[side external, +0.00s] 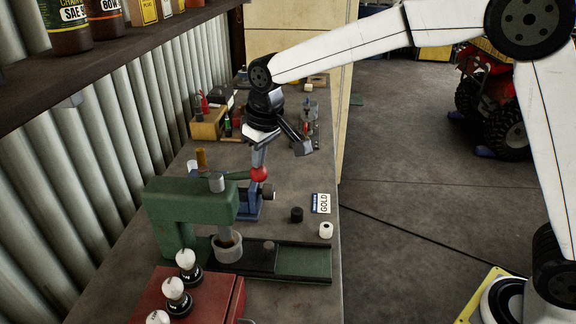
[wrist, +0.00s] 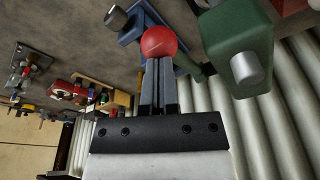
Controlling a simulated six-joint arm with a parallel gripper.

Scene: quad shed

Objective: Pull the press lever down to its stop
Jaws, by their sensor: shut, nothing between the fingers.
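The green press (side external: 185,205) stands on the bench, and its green body also shows at the right of the wrist view (wrist: 238,38). Its lever (side external: 238,175) runs roughly level to the right and ends in a red ball knob (side external: 259,174). The knob also shows in the wrist view (wrist: 159,41). My gripper (side external: 259,163) points down from above, with its fingertips right at the top of the knob. In the wrist view the closed fingers (wrist: 159,65) meet the knob's edge; I cannot tell whether they touch it. Nothing is between the fingers.
A blue vise (side external: 248,207) stands close behind the press and lever. A pale cup (side external: 228,248) sits under the press ram. A red box (side external: 190,295) with several stamps is in front. Small black (side external: 296,214) and white (side external: 326,230) cylinders stand at right. The wall is left.

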